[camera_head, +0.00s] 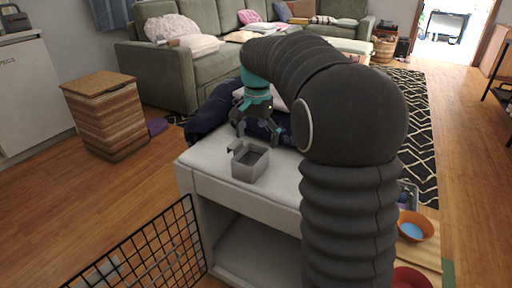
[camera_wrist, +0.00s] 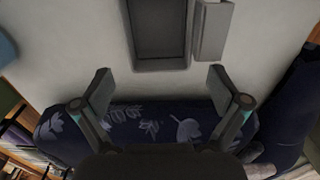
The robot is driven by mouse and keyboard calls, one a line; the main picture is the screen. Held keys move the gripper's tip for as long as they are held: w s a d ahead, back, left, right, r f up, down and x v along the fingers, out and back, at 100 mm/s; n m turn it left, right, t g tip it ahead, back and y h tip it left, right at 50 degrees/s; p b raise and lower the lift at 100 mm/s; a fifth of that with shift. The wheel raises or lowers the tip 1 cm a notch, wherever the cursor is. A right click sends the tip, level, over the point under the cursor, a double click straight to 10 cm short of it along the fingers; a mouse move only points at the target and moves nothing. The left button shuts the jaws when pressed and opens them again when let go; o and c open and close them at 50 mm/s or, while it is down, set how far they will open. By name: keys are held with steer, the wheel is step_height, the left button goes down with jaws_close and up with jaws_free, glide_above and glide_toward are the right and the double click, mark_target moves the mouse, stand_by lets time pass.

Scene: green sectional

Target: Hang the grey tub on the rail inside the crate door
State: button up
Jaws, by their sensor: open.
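The grey tub (camera_head: 248,164) stands upright on the white top of the crate (camera_head: 205,160), near its front left part. A hook-like lip sticks out at the tub's left side. In the wrist view the tub (camera_wrist: 158,65) is at the top centre, with the lip (camera_wrist: 212,30) to its right. My gripper (camera_head: 257,133) is open and empty, just behind the tub; its fingers (camera_wrist: 160,90) are spread apart and clear of it. The black wire door (camera_head: 150,250) stands swung open at the crate's left front.
A dark blue patterned cushion (camera_wrist: 150,123) lies behind the crate. A wicker hamper (camera_head: 105,115) stands at left, before the green sofa (camera_head: 220,70). An orange bowl (camera_head: 414,226) is at right, beside my arm. Wooden floor is free left of the crate.

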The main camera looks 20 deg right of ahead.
step_height(320, 180, up, 8)
steer(key=s+a+n+t, duration=0.2)
steer(key=s+n+t, duration=0.15)
steer(key=s, duration=1.15)
steer(key=s+f+n+t, duration=0.2)
steer(key=s+f+n, duration=0.3)
steer(key=s+f, duration=0.5)
steer(key=s+a, duration=0.1)
steer(key=s, duration=0.3)
steer(key=shift+p, duration=0.3)
steer(key=shift+s+n, duration=0.1)
steer(key=shift+n, duration=0.15)
